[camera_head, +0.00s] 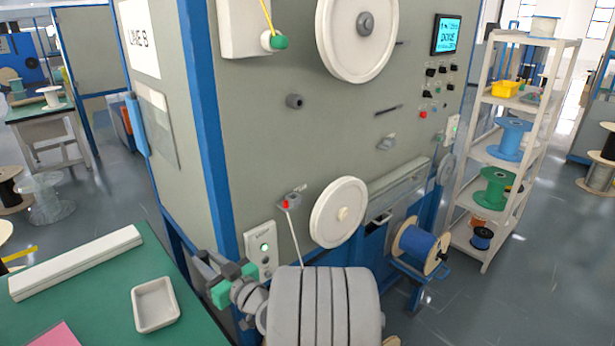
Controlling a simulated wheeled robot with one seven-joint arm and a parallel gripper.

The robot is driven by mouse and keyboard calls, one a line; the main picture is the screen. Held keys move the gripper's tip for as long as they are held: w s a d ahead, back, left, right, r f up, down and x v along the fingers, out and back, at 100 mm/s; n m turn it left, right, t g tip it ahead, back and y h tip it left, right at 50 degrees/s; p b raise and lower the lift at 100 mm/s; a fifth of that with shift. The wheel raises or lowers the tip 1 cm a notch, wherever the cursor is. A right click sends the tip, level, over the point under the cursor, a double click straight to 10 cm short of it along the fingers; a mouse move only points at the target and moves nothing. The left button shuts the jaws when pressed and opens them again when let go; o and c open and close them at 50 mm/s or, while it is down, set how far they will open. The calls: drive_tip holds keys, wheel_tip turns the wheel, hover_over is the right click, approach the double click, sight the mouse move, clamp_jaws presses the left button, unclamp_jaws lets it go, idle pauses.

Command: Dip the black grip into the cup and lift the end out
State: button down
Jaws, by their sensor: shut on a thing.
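My gripper (208,268), dark grey with green parts by it, is at the lower centre left, in front of the machine's blue corner post and past the green table's right edge. It is shut on a small dark thing that looks like the black grip, though the fingers and small size hide its outline. I cannot pick out a cup for certain. A small grey fitting (293,197) with a red part (286,204) is on the machine front, up and right of my gripper. A thin pale rod (295,238) runs down from it behind my arm.
The grey machine (262,120) fills the middle, with a white wheel (339,212) low on its front. The green table (110,275) holds a white tray (155,304) and a long white bar (75,262). A spool rack (497,150) stands right. My arm hides the bottom centre.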

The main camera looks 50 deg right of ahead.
drive_tip(key=s+d+r+m+h, duration=0.25)
drive_tip(key=d+r, duration=0.25)
drive_tip(key=d, duration=0.4)
drive_tip(key=s+d+r+m+g+h, duration=0.1)
drive_tip(key=s+d+r+h, duration=0.3)
drive_tip(key=d, duration=0.6)
drive_tip(key=s+d+r+m+h, duration=0.1)
drive_tip(key=s+d+r, duration=0.1)
drive_tip(key=d+r, duration=0.55)
drive_tip(key=shift+w+d+f+p, duration=0.4)
drive_tip(key=shift+w+f+p, duration=0.15)
drive_tip(key=shift+w, duration=0.5)
drive_tip(key=shift+w+d+f+p, duration=0.35)
drive_tip(key=shift+w+f+p, duration=0.2)
drive_tip(key=shift+w, duration=0.55)
drive_tip(key=shift+w+d+f+p, duration=0.4)
drive_tip(key=shift+w+f+p, duration=0.15)
drive_tip(key=shift+w, duration=0.5)
drive_tip(key=p, duration=0.3)
drive_tip(key=shift+s+r, duration=0.1)
drive_tip(key=shift+r, duration=0.15)
drive_tip(key=shift+f+p, duration=0.1)
drive_tip(key=shift+p, duration=0.45)
